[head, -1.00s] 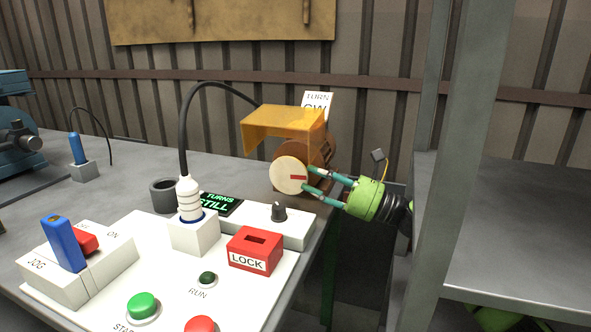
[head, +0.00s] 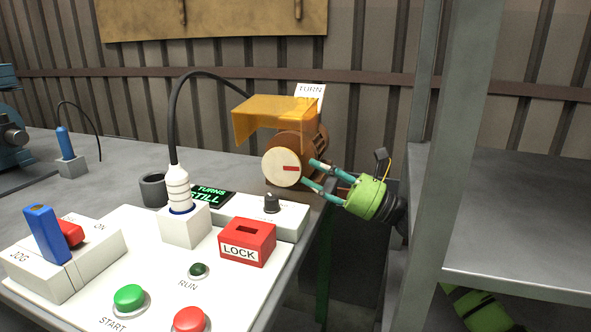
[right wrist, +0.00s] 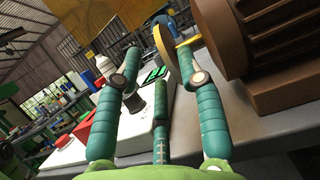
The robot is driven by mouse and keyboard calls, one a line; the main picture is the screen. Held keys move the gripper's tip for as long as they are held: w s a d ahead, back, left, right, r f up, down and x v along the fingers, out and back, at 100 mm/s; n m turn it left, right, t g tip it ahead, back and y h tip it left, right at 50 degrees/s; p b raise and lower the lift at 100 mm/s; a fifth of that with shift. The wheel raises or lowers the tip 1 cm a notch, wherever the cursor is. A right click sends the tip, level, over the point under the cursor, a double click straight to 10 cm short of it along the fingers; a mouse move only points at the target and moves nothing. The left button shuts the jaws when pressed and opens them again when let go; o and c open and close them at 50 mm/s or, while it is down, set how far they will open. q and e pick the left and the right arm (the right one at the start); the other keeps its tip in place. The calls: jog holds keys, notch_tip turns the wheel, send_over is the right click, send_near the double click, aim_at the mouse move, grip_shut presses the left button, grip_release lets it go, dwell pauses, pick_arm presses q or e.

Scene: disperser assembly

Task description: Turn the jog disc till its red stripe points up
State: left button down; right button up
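The jog disc (head: 273,168) is a cream round face on the front end of a brown motor (head: 318,145). Its red stripe (head: 291,168) points right, about level, in the head view. My right gripper (head: 309,173) is just right of the disc, its teal fingers spread and apart. In the right wrist view the disc (right wrist: 161,50) shows nearly edge-on between the two upper fingers, closer to the right one. The right gripper (right wrist: 162,68) holds nothing that I can see; I cannot tell whether a finger touches the disc. My left gripper is out of view.
An orange see-through guard (head: 275,112) hangs over the motor. A TURN sign (head: 310,90) stands behind it. The white panel carries a red LOCK box (head: 247,243), a plugged cable (head: 178,190), a TURNS STILL display (head: 208,196) and buttons. A grey post (head: 455,130) stands close on the right.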

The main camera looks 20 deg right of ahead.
aim_at(286, 156)
jog(key=shift+w+a+r, duration=0.15)
jog(key=shift+w+a, duration=0.15)
jog(key=shift+a, duration=0.1)
jog(key=x, duration=0.6)
jog(key=shift+w+a+r, duration=0.15)
jog(key=shift+a+r, duration=0.1)
jog(key=shift+a, duration=0.05)
jog(key=shift+c, duration=0.4)
grip_shut()
jog(key=shift+p, duration=0.3)
